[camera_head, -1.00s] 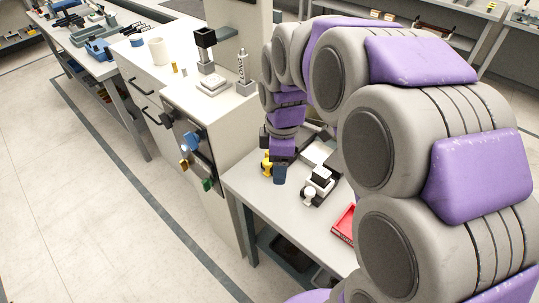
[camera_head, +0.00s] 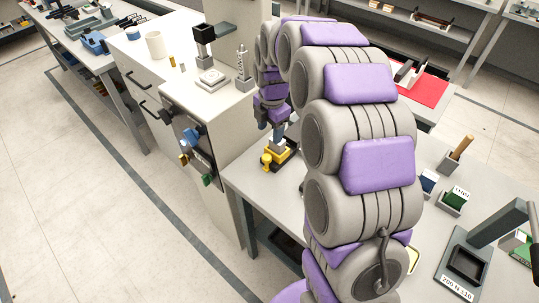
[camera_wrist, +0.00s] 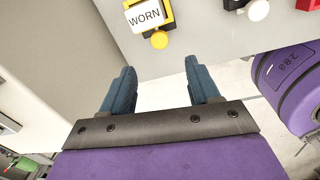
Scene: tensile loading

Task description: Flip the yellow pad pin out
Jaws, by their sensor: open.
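The yellow pad (camera_head: 282,153) sits on the grey bench to the right of the white cabinet, with a round yellow pin knob (camera_head: 266,160) at its near left. In the wrist view the yellow pad (camera_wrist: 167,14) is at the top, with a white "WORN" label, and its yellow knob (camera_wrist: 159,40) points toward me. My gripper (camera_wrist: 160,66) is open and empty, two blue fingers apart, with the knob beyond and between them in the picture. In the head view my gripper (camera_head: 270,120) is above and behind the pad; its jaws are partly hidden.
A white knob (camera_wrist: 258,10) and a red part (camera_wrist: 309,4) lie right of the pad. The white cabinet (camera_head: 215,115) with coloured knobs on its front stands left. My arm hides the middle of the bench. A black fixture (camera_head: 468,262) stands at right.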

